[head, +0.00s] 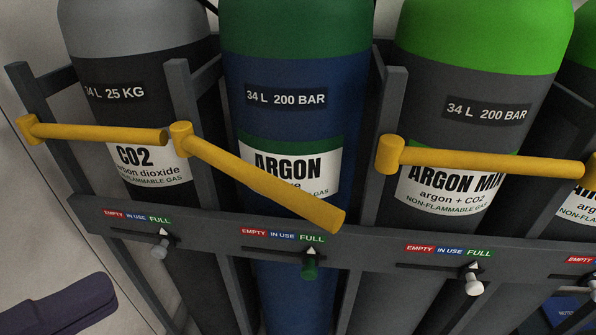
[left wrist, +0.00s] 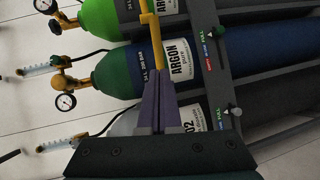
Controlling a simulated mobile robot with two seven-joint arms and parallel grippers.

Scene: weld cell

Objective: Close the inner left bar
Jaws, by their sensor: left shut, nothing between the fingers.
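The inner left bar (head: 260,183) is a yellow rod in front of the blue argon cylinder with a dark green top (head: 290,110). Its left end sits at a post, and it slants down to the right, its free end standing out from the cylinder. My left gripper (head: 108,290) shows as purple fingers at the lower left of the head view, below and left of the bar and apart from it. In the left wrist view its fingers (left wrist: 158,75) are shut and empty, and a yellow bar (left wrist: 156,45) shows beyond their tips. My right gripper is out of view.
Other yellow bars cross the CO2 cylinder (head: 95,133) and the argon mix cylinder (head: 490,163). A grey rack rail (head: 200,229) with labels and small sliding knobs runs below them. Grey posts (head: 390,105) stand between cylinders. Gauges (left wrist: 65,102) show in the left wrist view.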

